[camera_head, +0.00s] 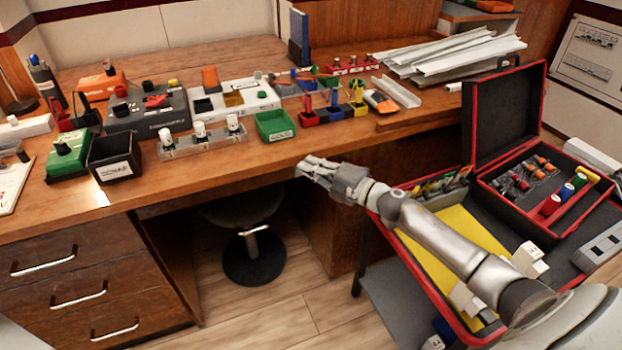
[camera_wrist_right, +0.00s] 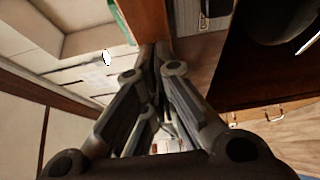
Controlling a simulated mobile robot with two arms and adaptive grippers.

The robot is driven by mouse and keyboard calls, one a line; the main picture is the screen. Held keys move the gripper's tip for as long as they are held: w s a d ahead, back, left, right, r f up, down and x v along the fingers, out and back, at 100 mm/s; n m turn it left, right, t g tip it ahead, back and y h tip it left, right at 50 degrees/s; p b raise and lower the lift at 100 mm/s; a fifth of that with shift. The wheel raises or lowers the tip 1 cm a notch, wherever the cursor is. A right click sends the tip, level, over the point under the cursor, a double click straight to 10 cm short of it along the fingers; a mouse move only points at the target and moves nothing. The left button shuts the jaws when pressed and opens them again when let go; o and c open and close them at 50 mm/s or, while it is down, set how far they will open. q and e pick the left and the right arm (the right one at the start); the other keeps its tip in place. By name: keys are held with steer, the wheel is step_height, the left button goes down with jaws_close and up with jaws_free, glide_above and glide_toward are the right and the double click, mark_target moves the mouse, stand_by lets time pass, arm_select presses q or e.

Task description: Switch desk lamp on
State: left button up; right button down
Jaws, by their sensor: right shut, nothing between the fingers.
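My right gripper (camera_head: 306,168) reaches in from the right, just off the front edge of the wooden desk (camera_head: 220,172), below and right of the green tray. Its fingers are together and hold nothing. In the right wrist view the closed fingers (camera_wrist_right: 157,48) fill the middle, with the desk's wood behind them. I cannot pick out a desk lamp or its switch for certain in either view. My left gripper is not in view.
Switch boxes, a green tray (camera_head: 274,125) and a black bin (camera_head: 115,160) crowd the desk. White metal strips (camera_head: 450,55) lie at back right. An open red-edged case (camera_head: 503,110) stands at right. A round stool (camera_head: 254,258) is under the desk.

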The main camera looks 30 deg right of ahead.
steer(key=shift+r, duration=2.3)
steer(key=shift+a, duration=0.1)
